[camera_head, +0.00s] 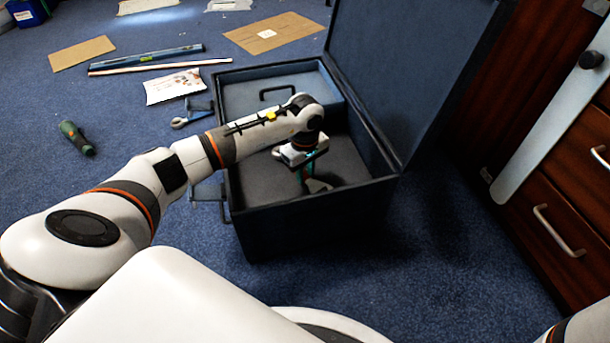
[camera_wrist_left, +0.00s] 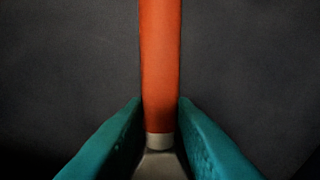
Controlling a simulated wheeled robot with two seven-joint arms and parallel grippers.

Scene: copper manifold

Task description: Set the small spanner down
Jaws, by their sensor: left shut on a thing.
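The small spanner (camera_wrist_left: 160,70) shows in the left wrist view as an orange handle with a grey metal part at the bottom edge. The teal fingers of my left gripper (camera_wrist_left: 160,125) are on both sides of it, shut on it near where orange meets metal. In the head view my left gripper (camera_head: 306,180) points down inside the open dark case (camera_head: 300,222), over the grey floor of its front part. The spanner is mostly hidden there by the gripper. I cannot tell whether it touches the case floor. My right gripper is out of view.
The case's raised lid (camera_head: 400,70) stands at its right, and a blue tray (camera_head: 283,85) fills its back part. A wooden drawer cabinet (camera_head: 560,200) is at the right. A green-handled tool (camera_head: 76,137), a level (camera_head: 155,57) and cardboard (camera_head: 268,33) lie on the blue carpet.

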